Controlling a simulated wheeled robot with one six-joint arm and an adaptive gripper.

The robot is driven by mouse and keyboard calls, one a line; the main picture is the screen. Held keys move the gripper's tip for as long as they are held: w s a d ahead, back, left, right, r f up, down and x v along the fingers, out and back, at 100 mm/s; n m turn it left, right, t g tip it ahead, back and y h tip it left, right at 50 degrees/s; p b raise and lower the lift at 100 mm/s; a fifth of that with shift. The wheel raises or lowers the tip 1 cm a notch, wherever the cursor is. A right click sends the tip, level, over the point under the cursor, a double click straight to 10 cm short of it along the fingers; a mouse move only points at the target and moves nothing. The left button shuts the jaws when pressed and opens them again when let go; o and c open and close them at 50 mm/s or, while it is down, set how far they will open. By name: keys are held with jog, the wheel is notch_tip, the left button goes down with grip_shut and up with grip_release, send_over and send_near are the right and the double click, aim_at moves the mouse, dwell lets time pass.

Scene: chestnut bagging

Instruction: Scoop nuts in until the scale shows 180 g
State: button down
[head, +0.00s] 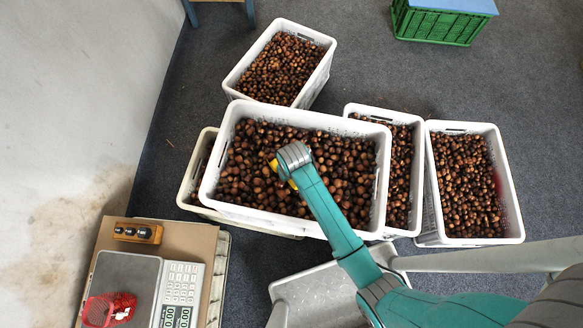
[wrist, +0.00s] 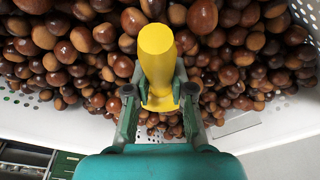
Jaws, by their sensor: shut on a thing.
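My gripper (wrist: 160,105) is shut on a yellow scoop handle (wrist: 157,55) in the wrist view, over the chestnuts. In the head view, only a bit of the yellow scoop (head: 274,165) shows beside my wrist, above the big white crate (head: 292,221) full of chestnuts (head: 250,175). The scoop's bowl is not visible, so its load cannot be told. The scale (head: 128,278) stands at the lower left. A red net bag (head: 108,310) lies on its plate, and its contents are unclear. The scale's display (head: 175,317) appears to read 0.00.
More white crates of chestnuts stand behind (head: 282,70) and to the right (head: 466,185). A wooden block with dark weights (head: 138,232) sits behind the scale. A green crate (head: 438,25) is at the top right. The wall (head: 70,100) borders the left side.

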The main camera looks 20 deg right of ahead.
jog(key=shift+w+a+f+t, duration=0.15)
jog(key=shift+w+f+t, duration=0.2)
jog(key=shift+w+t, duration=0.35)
jog(key=shift+t, duration=0.5)
jog(key=shift+s+r+t+y, duration=0.3)
jog(key=shift+s+r+t, duration=0.05)
jog(key=shift+r+t, duration=0.3)
jog(key=shift+w+r, duration=0.1)
jog(key=shift+r, duration=0.45)
jog(key=shift+t, duration=0.65)
jog(key=shift+s+r, duration=0.2)
jog(key=shift+r, duration=0.9)
jog(key=shift+s+r, duration=0.25)
jog(key=shift+r, duration=0.85)
jog(key=shift+s+r, duration=0.2)
jog(key=shift+r, duration=0.9)
jog(key=shift+d, duration=0.2)
